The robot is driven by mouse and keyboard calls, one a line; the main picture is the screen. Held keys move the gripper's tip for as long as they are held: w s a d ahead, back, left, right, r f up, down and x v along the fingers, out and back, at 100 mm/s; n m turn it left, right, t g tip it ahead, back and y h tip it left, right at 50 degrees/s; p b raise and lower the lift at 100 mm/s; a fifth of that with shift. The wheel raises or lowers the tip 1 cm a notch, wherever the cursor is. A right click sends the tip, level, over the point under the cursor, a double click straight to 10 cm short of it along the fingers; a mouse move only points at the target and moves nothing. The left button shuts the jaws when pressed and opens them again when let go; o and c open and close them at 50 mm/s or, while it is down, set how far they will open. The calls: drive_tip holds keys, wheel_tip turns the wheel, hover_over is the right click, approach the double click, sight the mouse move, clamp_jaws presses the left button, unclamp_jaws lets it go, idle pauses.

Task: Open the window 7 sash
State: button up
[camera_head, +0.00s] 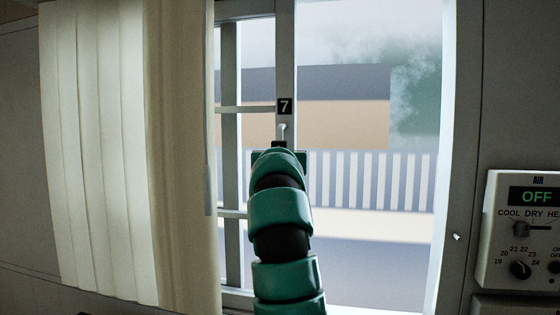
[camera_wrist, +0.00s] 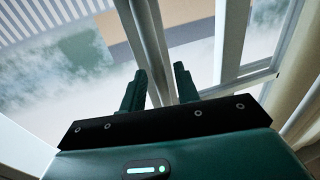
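The window 7 sash stile (camera_head: 285,60) is a pale vertical bar with a black "7" plate (camera_head: 284,106). A small whitish handle (camera_head: 282,130) sits on it just under the plate; its lower part is hidden behind my gripper. My gripper (camera_head: 280,155) is in front of the stile just below the handle, mostly hidden by my teal arm. In the wrist view my gripper (camera_wrist: 160,85) has its two dark fingers apart. The pale stile (camera_wrist: 152,40) runs behind and between them. I cannot tell whether the fingers touch it, and no handle shows between them.
A cream curtain (camera_head: 110,150) hangs left of the window. Barred panes (camera_head: 228,150) lie between curtain and stile. An air control panel (camera_head: 525,230) reading OFF is on the right wall. Grey smoke or haze (camera_head: 405,90) and a striped fence (camera_head: 375,180) show through the window.

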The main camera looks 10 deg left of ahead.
drive_tip(key=s+d+b, duration=0.3)
drive_tip(key=s+b, duration=0.3)
drive_tip(key=s, duration=1)
drive_tip(key=shift+s+f, duration=0.1)
drive_tip(key=shift+f, duration=0.05)
